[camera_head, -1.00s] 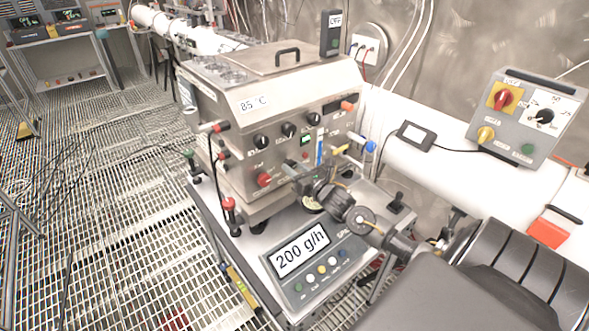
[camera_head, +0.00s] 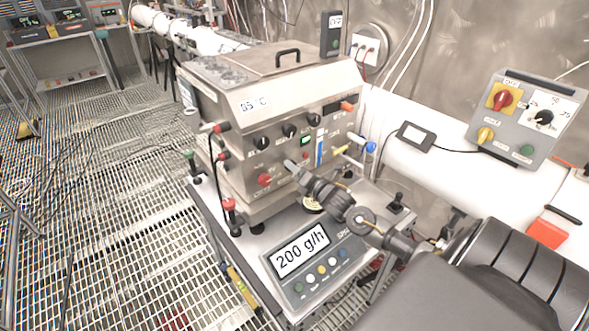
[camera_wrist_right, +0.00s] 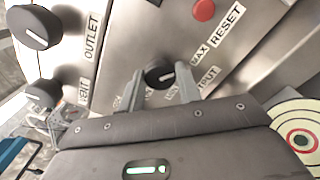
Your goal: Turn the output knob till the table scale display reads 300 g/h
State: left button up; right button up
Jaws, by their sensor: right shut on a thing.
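The table scale (camera_head: 318,262) stands in front of the steel machine (camera_head: 225,120); its display (camera_head: 300,249) reads 200 g/h. My right gripper (camera_head: 292,166) reaches the lower front panel of the machine from the right. In the right wrist view, the black output knob (camera_wrist_right: 159,74) with a white pointer line sits between the two fingers of my right gripper (camera_wrist_right: 160,80), which is shut on it. Its label is partly covered. In the head view the gripper hides this knob. My left gripper is not in view.
A red reset button (camera_wrist_right: 204,9) and the outlet knob (camera_wrist_right: 35,27) are near the gripper in the wrist view. A red-capped post (camera_head: 229,205) stands at the machine's left front corner. A grey control box (camera_head: 527,117) is at the right.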

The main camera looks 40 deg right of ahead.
jog(key=shift+m, duration=0.8)
jog(key=o, duration=1)
jog(key=s+b, duration=0.3)
jog(key=s, duration=0.7)
jog(key=shift+s, duration=0.4)
